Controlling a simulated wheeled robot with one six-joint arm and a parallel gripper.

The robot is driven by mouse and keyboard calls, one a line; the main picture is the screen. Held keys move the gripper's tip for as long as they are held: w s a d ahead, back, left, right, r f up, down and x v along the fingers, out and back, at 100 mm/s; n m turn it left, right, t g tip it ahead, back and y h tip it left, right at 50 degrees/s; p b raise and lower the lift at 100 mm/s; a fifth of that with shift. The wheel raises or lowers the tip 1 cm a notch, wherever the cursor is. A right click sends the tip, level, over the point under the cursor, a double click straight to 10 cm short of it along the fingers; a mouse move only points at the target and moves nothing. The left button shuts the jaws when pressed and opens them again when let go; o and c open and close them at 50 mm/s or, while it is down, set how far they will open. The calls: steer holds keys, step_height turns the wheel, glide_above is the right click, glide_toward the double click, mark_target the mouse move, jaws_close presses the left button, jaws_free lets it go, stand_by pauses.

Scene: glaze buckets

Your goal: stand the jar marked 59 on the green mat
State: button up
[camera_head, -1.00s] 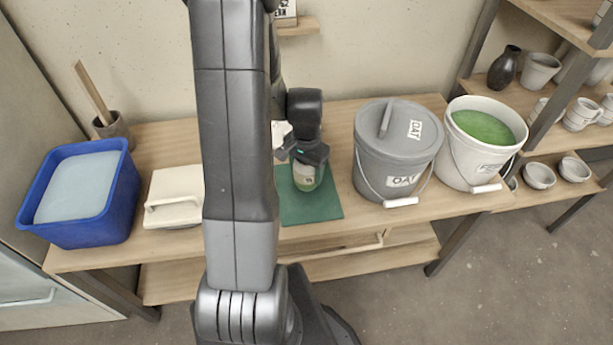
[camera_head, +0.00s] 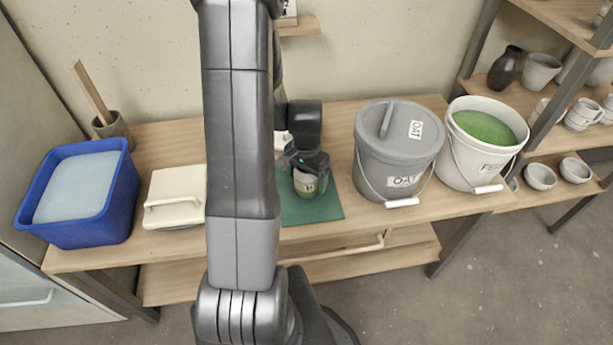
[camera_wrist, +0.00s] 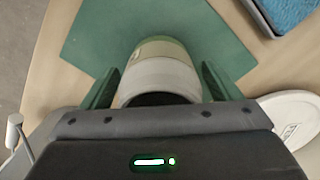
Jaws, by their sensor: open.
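A small jar (camera_head: 305,184) with a pale upper part, a green lower band and a label stands upright on the green mat (camera_head: 322,208). The label is too small to read surely. In the wrist view the jar (camera_wrist: 161,72) is between the two fingers, with the green mat (camera_wrist: 90,40) around it. My gripper (camera_head: 305,168) is open around the jar, a finger on each side, with gaps showing at the fingers. The jar's top is partly hidden by my gripper, and my arm covers the left part of the mat.
A grey lidded bucket marked OAT (camera_head: 390,155) stands close to the right of the mat, with a white bucket of green glaze (camera_head: 480,140) beyond. A cream lidded box (camera_head: 175,197) and a blue tub (camera_head: 85,195) stand at the left. Bare wood shows between box and tub.

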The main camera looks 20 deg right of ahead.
step_height(320, 180, up, 12)
steer(key=p, duration=0.1)
steer(key=shift+r, duration=0.15)
